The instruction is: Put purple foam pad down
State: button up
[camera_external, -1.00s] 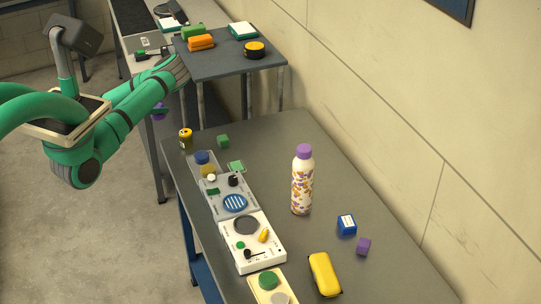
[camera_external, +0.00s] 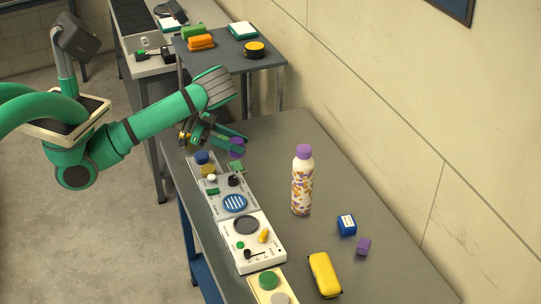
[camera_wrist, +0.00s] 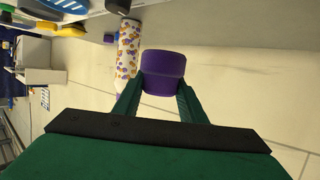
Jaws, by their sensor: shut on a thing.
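The purple foam pad (camera_wrist: 163,70) is between the two green fingers of my gripper (camera_wrist: 160,90) in the wrist view, with a finger on each side. In the external view my gripper (camera_external: 236,140) is shut on the purple pad (camera_external: 237,149) near the far left end of the long grey table (camera_external: 280,150). The pad appears to be above the tabletop; its exact height cannot be told.
A patterned bottle with a purple cap (camera_external: 302,185) stands mid-table. Several control panels (camera_external: 252,242) line the left edge. A blue box (camera_external: 347,225), purple cube (camera_external: 363,246) and yellow case (camera_external: 324,274) lie nearer. Tabletop between gripper and bottle is clear.

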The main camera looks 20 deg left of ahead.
aim_at(241, 144)
jog(key=shift+s+d+r+m+g, duration=0.2)
jog(key=shift+s+d+r, duration=0.15)
jog(key=shift+d, duration=0.3)
jog(key=shift+s+d+r+m+g, duration=0.1)
jog(key=shift+s+d+r+g, duration=0.1)
jog(key=shift+s+d, duration=0.35)
jog(key=shift+d, duration=0.35)
jog(key=w+d+f, duration=0.2)
jog(key=w, duration=0.1)
jog(key=w+d+f, duration=0.2)
jog(key=w+f, duration=0.1)
jog(key=w, duration=0.1)
jog(key=w+d+f, duration=0.1)
jog(key=w+f, duration=0.1)
jog(key=w, duration=0.1)
jog(key=shift+w+d+f, duration=0.2)
jog(key=shift+d+f, duration=0.2)
jog(key=shift+w+d+f, duration=0.2)
jog(key=shift+w+f, duration=0.35)
jog(key=shift+w+d+f, duration=0.25)
jog(key=shift+w+f, duration=0.05)
jog(key=shift+f, duration=1.65)
